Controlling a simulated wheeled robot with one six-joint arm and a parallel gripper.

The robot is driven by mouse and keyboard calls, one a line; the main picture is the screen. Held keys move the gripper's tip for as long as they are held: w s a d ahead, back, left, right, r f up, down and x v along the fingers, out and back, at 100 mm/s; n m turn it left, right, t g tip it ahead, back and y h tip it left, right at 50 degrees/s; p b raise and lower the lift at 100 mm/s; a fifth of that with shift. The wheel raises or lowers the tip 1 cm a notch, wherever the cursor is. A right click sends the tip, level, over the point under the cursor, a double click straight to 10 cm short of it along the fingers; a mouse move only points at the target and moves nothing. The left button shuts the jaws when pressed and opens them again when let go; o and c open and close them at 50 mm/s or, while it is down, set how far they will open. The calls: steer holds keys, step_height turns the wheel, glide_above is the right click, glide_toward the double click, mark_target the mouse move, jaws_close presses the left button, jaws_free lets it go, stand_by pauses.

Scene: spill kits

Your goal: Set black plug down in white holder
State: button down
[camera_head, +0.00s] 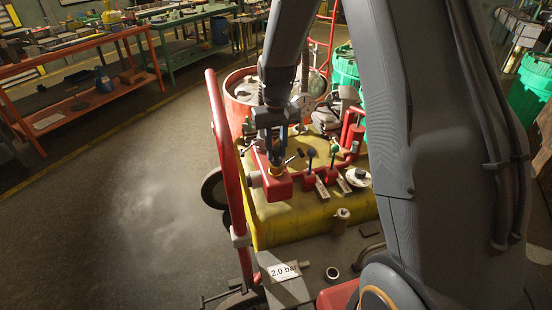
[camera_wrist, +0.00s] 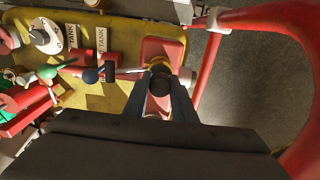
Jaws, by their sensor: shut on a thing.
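My gripper (camera_head: 276,158) points down over a red block (camera_head: 278,187) at the left end of the yellow tank. In the wrist view its fingers (camera_wrist: 160,88) are shut on a round black plug (camera_wrist: 159,83). The plug is at a brass-yellow collar (camera_wrist: 157,64) on the red block. I cannot tell whether it sits in the collar or just above it. A small white-rimmed round cup with a dark opening (camera_head: 332,273), which looks like the white holder, stands on the grey deck in front of the tank, apart from my gripper.
Blue-topped (camera_head: 311,153) and green-topped levers stand right of my gripper, with a white dial (camera_head: 358,177) beyond. A red tubular handle (camera_head: 223,150) rises close on the left. A tan cylinder (camera_head: 342,215) and a "2.0 bar" card (camera_head: 284,271) are near the cup.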

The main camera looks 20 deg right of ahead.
steer(key=shift+r+p, duration=1.15)
steer(key=shift+r, duration=0.6)
